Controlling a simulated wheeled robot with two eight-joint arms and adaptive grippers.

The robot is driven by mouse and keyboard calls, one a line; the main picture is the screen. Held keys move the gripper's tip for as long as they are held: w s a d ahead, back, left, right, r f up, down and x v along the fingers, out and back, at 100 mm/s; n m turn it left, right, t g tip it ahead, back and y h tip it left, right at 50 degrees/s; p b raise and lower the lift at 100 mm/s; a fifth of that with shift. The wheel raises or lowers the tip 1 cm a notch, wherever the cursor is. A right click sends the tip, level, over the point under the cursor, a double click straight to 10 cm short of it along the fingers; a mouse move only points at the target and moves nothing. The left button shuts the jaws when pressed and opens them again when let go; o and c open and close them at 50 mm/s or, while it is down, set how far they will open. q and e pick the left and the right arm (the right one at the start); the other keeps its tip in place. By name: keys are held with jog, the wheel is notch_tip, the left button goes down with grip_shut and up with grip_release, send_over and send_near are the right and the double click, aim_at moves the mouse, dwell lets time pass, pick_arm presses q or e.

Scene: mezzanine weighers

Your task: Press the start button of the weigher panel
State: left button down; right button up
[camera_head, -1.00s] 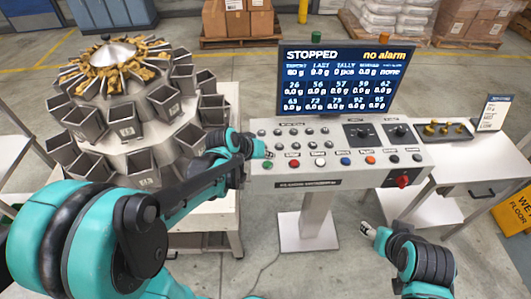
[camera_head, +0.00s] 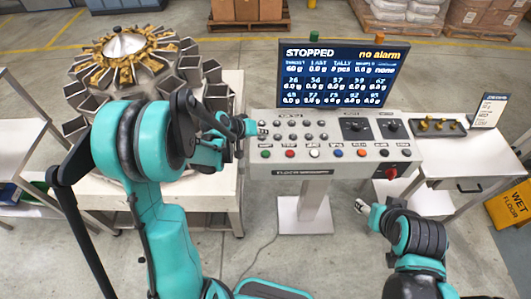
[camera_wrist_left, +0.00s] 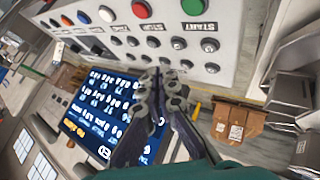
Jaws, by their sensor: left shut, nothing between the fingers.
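The weigher panel (camera_head: 320,172) is a grey console with round buttons. Its green start button (camera_head: 266,153) is at the left end of the front row. In the left wrist view the green button (camera_wrist_left: 194,7) sits at the top edge above its START label. My left gripper (camera_head: 262,130) is shut and empty, over the panel's left end behind the green button. In the wrist view its fingertips (camera_wrist_left: 162,80) are together, apart from the green button. My right gripper (camera_head: 362,206) is small, low in front of the panel; its jaws are unclear.
The screen (camera_head: 335,75) reads STOPPED and no alarm. A red button (camera_head: 290,153) and a white button (camera_head: 314,153) stand beside the green one. The multihead weigher (camera_head: 125,60) stands left, and a side table (camera_head: 470,165) stands right.

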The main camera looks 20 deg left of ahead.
aim_at(264, 154)
pick_arm(q)
notch_tip(264, 154, down, 8)
jog(key=b, duration=0.6)
jog(key=shift+f, duration=0.35)
jog(key=shift+b, duration=0.35)
dwell(0.6)
jog(key=shift+f+b, duration=0.4)
jog(key=shift+b, duration=0.05)
jog(key=shift+f+b, duration=0.4)
jog(key=shift+b, duration=0.05)
dwell(0.5)
jog(key=shift+r, duration=0.15)
jog(key=shift+r+p, duration=0.55)
jog(key=shift+r, duration=0.2)
